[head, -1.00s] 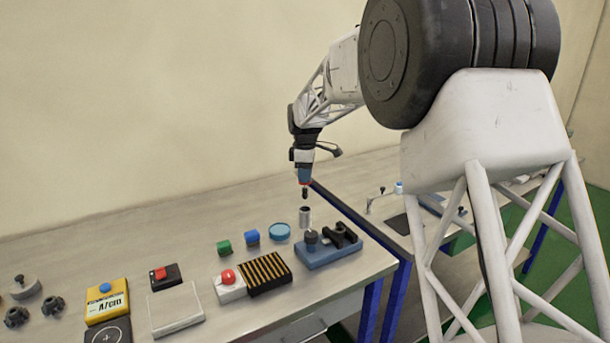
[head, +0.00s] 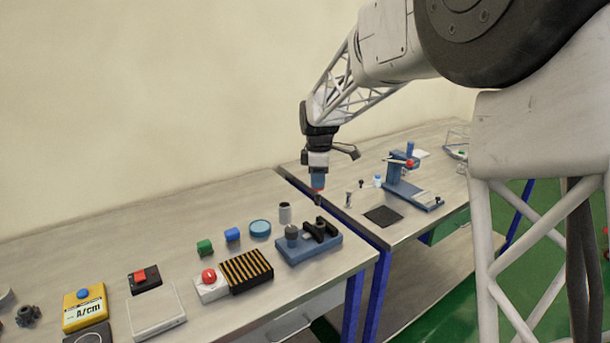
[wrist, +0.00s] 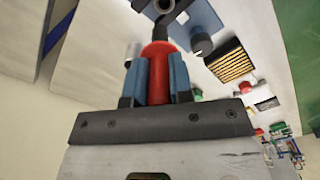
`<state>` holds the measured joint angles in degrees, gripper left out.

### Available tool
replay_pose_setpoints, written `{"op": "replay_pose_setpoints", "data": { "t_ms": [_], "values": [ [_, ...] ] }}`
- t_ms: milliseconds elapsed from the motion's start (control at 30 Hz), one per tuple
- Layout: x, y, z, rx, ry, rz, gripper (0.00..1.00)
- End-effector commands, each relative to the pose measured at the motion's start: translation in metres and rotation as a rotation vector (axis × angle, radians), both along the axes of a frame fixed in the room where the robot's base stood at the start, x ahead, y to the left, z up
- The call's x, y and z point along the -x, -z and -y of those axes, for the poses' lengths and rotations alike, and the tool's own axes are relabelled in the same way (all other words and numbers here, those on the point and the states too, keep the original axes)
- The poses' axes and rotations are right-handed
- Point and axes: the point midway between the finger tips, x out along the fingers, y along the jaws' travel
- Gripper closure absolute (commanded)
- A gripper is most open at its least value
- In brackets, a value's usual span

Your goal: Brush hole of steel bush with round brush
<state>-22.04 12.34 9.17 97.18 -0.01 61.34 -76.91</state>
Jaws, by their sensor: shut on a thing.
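The brush's dark end points away from the jaws, toward the fixture. In the head view the brush (head: 318,198) hangs below the jaws, apart from the bush.
The blue fixture (head: 296,256) carries a dark knob and a black clamp. A gap separates a second bench (head: 400,242) at right.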

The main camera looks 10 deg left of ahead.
Motion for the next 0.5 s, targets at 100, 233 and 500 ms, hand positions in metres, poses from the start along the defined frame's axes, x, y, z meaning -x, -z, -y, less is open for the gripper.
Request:
{"op": "replay_pose_setpoints", "data": {
  "t_ms": [100, 233, 500],
  "values": [
    [0.0056, -0.0012, 0.0084, 0.0, 0.001, 0.001, 1.0],
    [0.0075, -0.0009, 0.011, 0.0, 0.0, 0.0, 1.0],
    [0.0073, -0.001, 0.0107, 0.0, 0.0, 0.0, 1.0]
  ]
}}
